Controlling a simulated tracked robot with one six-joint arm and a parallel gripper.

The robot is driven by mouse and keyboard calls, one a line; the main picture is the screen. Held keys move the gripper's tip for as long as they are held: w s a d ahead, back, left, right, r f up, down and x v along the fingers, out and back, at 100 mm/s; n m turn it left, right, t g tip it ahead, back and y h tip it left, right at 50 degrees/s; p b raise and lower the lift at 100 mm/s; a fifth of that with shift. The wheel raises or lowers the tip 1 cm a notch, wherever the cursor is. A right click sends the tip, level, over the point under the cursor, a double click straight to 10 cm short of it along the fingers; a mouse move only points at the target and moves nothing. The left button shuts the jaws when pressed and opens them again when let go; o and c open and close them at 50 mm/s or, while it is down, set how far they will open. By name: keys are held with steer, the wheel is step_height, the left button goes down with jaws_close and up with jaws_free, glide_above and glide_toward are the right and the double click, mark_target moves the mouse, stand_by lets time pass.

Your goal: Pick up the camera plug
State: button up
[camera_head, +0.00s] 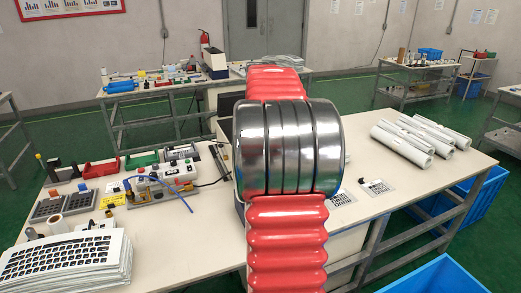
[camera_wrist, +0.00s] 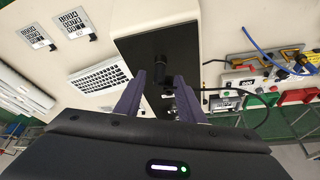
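In the wrist view, my gripper (camera_wrist: 161,88) is open, its two purple fingers spread apart over a dark flat panel (camera_wrist: 138,47). A short black upright piece (camera_wrist: 161,66) stands on that panel, just beyond and between the fingertips; it may be the camera plug, but I cannot tell for certain. Small dark and light parts show between the fingers. A thin black cable (camera_wrist: 262,115) curves off to the right of the fingers. In the head view, my red and metal arm hides the middle of the table and my gripper.
The worktable (camera_head: 205,240) carries a stack of white keyboard films (camera_head: 70,262) at front left, a device with a blue cable (camera_head: 165,180), red and green bins, and white rolls (camera_head: 415,140) at right. A white keyboard (camera_wrist: 100,78) lies left of the panel. Blue crates (camera_head: 440,275) stand at lower right.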

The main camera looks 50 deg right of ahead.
steer(key=shift+c, duration=0.4)
jaws_close()
stand_by(0.4)
